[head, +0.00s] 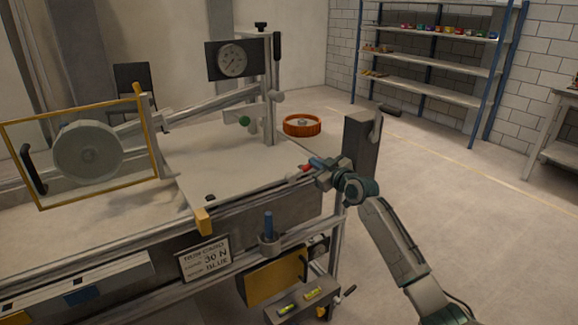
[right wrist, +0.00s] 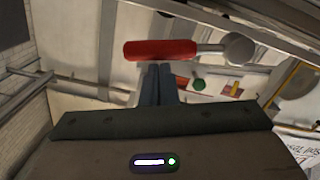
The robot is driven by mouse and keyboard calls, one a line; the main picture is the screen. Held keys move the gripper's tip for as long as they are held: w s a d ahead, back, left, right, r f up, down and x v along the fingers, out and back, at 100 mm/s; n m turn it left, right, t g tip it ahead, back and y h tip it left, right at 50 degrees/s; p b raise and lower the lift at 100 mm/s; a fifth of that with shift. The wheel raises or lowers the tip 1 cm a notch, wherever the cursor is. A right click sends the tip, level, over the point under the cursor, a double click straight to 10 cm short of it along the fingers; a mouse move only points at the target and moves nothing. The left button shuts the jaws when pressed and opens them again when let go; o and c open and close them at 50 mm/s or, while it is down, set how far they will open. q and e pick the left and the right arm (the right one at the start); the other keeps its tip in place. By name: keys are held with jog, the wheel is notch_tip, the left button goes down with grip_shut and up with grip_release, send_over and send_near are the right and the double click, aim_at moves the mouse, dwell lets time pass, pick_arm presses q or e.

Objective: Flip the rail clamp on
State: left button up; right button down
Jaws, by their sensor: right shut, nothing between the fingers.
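A red lever handle (head: 298,173), which looks like the rail clamp's lever, is at the right end of the sandbed frame. In the right wrist view the red handle (right wrist: 160,50) lies across the picture on a grey rod that ends in a round grey pivot (right wrist: 238,48). My right gripper (head: 312,163) is right beside the handle. Its dark blue fingers (right wrist: 158,70) are shut together with nothing between them. The fingertips lie just below the handle in the wrist view; I cannot tell whether they touch it. My left gripper is not in view.
A dark upright post (head: 360,150) with a crank stands close behind my right gripper. A blue-handled tool (head: 268,227) stands in a holder in front. Open floor lies to the right.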

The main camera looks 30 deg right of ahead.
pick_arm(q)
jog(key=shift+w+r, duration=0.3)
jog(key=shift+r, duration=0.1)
pick_arm(e)
jog(key=shift+d+f, duration=0.1)
jog(key=shift+f, duration=0.05)
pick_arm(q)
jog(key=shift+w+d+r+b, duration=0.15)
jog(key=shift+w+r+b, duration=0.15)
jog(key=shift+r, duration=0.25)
pick_arm(e)
jog(key=s+d, duration=0.1)
jog(key=s, duration=0.9)
jog(key=shift+s+r, duration=0.3)
jog(key=shift+s, duration=0.05)
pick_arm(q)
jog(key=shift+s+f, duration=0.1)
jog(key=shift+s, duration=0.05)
